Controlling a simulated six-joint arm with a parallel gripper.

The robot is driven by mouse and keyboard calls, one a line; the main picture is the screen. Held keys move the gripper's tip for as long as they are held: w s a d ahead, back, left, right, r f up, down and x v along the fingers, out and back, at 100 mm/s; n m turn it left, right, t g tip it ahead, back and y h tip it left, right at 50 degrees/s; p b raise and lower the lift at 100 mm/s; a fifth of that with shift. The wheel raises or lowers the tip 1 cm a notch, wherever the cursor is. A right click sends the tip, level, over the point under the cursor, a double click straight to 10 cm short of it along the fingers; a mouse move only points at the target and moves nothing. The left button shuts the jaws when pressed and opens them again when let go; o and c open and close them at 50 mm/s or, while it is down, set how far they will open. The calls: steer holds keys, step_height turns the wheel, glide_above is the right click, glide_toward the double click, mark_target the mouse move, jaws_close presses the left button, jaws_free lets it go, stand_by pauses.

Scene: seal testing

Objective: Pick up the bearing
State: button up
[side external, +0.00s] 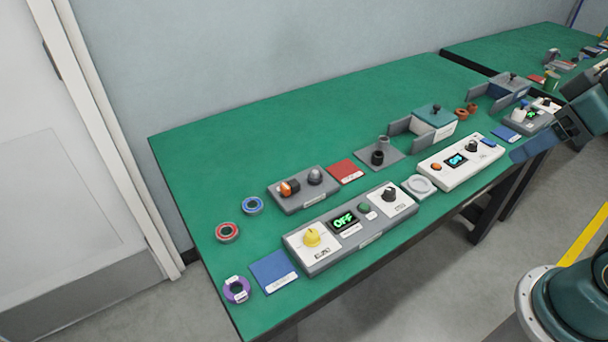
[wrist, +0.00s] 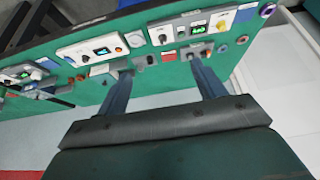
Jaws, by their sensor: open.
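Three ring-shaped parts lie flat at the left end of the green table: a red ring (side external: 217,232), a blue ring (side external: 244,206) and a purple ring (side external: 227,290). I cannot tell for certain which part is the bearing. The purple ring (wrist: 274,10) also shows at the upper right in the wrist view. My gripper (wrist: 161,67) is open and empty, with its two dark blue fingers spread wide above the table's edge. In the side view, my gripper (side external: 530,147) is at the right edge, far from the rings, and is partly cut off.
A long control box (side external: 343,250) showing OFF stands beside a blue card (side external: 273,271). A grey fixture (side external: 307,208), a red card (side external: 347,172) and a white control box (side external: 462,163) also stand on the table (side external: 240,150). The table's back left is clear.

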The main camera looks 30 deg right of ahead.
steer(key=shift+w, duration=0.1)
steer(key=w+a+r+n+y, duration=0.15)
steer(key=w+a+n, duration=0.3)
steer(key=w, duration=0.65)
steer(key=n+g+y, duration=0.3)
steer(key=n+g, duration=0.1)
steer(key=n, duration=0.5)
glide_above(225, 235)
steer(key=s+d, duration=0.2)
steer(key=d, duration=0.1)
steer(key=shift+h, duration=0.25)
steer(key=shift+w+f, duration=0.2)
steer(key=shift+f, duration=13.65)
steer(key=shift+x, duration=2.6)
steer(key=shift+w, duration=0.15)
